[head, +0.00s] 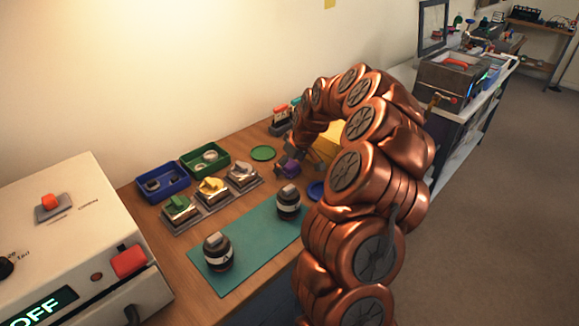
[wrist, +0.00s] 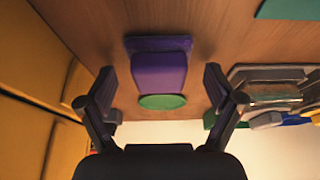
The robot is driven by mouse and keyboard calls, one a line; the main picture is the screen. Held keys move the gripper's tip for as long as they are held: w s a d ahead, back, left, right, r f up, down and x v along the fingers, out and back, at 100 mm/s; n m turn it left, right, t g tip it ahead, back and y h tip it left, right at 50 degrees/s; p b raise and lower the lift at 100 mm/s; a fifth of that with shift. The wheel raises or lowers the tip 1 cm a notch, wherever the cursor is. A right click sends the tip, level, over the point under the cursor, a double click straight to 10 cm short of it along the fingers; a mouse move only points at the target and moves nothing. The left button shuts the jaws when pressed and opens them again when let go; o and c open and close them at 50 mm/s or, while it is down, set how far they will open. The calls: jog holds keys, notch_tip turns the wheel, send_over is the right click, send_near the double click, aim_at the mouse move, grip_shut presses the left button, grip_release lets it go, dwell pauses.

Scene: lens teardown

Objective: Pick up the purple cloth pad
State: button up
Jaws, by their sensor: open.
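The purple cloth pad (wrist: 158,72) stands on the wooden table, a purple block shape with a wider darker end. It is small and partly covered by my gripper in the head view (head: 290,166). My gripper (wrist: 159,76) is open, and its two fingers appear on either side of the pad in the wrist view, with gaps between. Nothing is held. I cannot tell the exact height of the fingertips over the table.
A green disc (wrist: 162,102) lies just beyond the pad. A yellow box (head: 329,143) is close beside my gripper. A tray with colour-topped blocks (head: 211,193), a green bin (head: 205,160) and a teal mat (head: 248,243) with two lenses are nearby.

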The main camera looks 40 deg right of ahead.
aim_at(290, 163)
jog(key=c, duration=1.1)
jog(key=shift+r+b, duration=1)
jog(key=shift+r, duration=4.05)
jog(key=shift+c, duration=0.2)
jog(key=o, duration=0.5)
jog(key=shift+c, duration=0.2)
jog(key=c, duration=0.4)
